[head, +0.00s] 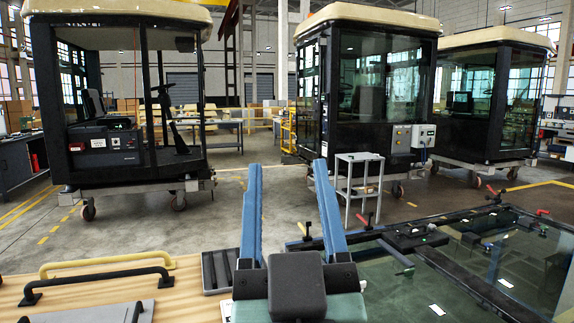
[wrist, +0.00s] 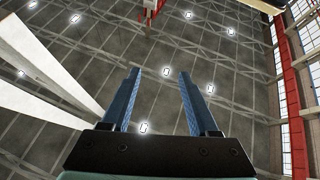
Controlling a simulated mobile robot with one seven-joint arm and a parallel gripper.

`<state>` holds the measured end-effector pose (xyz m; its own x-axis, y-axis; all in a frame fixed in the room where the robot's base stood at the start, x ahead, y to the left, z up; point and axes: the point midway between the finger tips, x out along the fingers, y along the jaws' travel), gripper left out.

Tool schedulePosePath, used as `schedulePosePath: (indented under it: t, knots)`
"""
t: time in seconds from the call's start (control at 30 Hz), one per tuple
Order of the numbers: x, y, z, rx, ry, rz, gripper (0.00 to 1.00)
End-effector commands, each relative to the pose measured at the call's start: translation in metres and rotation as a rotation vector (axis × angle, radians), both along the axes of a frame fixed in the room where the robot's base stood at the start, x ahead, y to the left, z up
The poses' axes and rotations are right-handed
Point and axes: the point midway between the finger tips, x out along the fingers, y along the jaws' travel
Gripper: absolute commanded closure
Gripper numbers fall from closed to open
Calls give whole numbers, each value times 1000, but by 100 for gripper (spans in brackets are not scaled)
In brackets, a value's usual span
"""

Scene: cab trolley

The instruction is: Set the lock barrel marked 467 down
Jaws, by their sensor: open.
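My gripper (head: 287,166) is open, with its two blue fingers pointing up and spread apart in the head view. Nothing shows between the fingers. In the wrist view the gripper (wrist: 160,72) is also open and empty, against the hall ceiling. I cannot make out a lock barrel marked 467 in either view. My gripper hides part of the worktop behind it.
A wooden worktop (head: 88,291) at front left bears a yellow handle (head: 105,262) and a black handle (head: 95,281). A dark grooved block (head: 218,268) lies beside them. A framed glass panel (head: 400,288) fills the right.

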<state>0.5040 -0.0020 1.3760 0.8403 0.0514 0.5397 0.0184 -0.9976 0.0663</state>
Motion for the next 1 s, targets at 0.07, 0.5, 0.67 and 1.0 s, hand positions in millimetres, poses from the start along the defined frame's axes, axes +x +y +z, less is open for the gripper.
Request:
schedulePosePath:
  t: [0.07, 0.5, 0.67, 1.0]
  knots:
    - [-27, 3, 48, 23, -112, -3, 39]
    - [-64, 2, 97, 69, -242, -10, 39]
    - [-64, 2, 103, 68, -241, -10, 39]
    - [-64, 2, 157, 67, -240, -9, 39]
